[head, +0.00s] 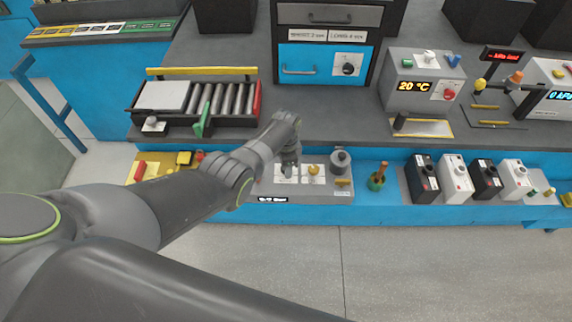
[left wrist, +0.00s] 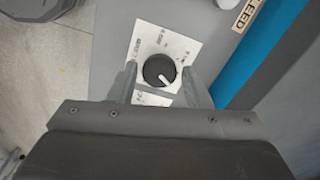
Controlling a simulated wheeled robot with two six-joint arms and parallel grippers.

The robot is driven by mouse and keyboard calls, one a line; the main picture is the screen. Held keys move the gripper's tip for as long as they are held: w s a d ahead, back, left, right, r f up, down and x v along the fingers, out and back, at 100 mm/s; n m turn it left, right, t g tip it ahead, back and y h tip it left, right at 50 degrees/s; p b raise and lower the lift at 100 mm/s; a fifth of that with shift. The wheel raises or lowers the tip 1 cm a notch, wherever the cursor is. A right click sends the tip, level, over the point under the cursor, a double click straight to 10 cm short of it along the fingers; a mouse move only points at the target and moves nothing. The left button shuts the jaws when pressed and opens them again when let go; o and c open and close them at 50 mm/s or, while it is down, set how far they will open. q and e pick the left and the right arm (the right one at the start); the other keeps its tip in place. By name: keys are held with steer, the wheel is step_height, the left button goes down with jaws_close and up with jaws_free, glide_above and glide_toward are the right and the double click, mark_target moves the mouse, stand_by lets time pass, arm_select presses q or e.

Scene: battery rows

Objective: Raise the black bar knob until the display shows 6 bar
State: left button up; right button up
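The black bar knob (left wrist: 159,72) shows in the left wrist view as a round dial with a white pointer, on a white printed plate (left wrist: 182,46). My left gripper (left wrist: 159,82) is open, with one finger on each side of the knob; I cannot tell if they touch it. In the head view my left gripper (head: 290,166) reaches down onto the grey panel (head: 263,189) and hides the knob. The small display (head: 272,199) on the panel's front edge is lit, but its digits are too small to read. My right gripper is not in view.
A yellow knob (head: 314,169) and a grey round fitting (head: 340,158) stand just right of my gripper. A green bottle-like item (head: 377,177) and several black and white batteries (head: 456,177) stand farther right. A roller tray (head: 196,103) lies behind left.

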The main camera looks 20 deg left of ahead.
arm_select(q)
steer(key=shift+o, duration=1)
steer(key=shift+r, duration=0.1)
steer(key=shift+r, duration=0.35)
step_height(320, 180, up, 7)
steer(key=shift+r+p, duration=0.1)
steer(key=shift+p, duration=1.05)
step_height(320, 180, up, 9)
steer(key=shift+r+b, duration=0.15)
steer(key=shift+b, duration=0.2)
